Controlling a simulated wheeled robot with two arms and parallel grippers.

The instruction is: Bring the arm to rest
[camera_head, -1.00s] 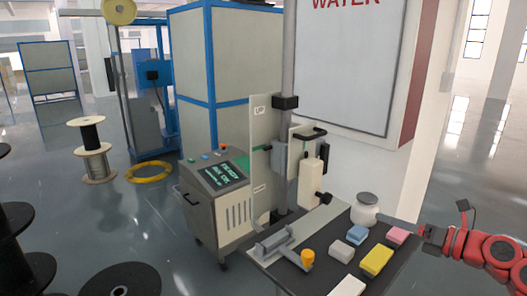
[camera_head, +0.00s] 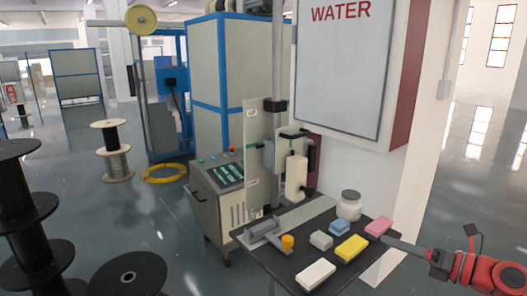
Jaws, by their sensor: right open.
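My right arm comes in from the right edge, red with dark joints. My left arm and gripper are not in view.
The table holds yellow (camera_head: 351,248), white (camera_head: 316,274), grey and blue blocks, and a white jar (camera_head: 349,206). A WATER cabinet (camera_head: 345,70) stands behind it. A control console (camera_head: 222,190) and cable spools (camera_head: 128,272) are to the left. Floor at the right looks clear.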

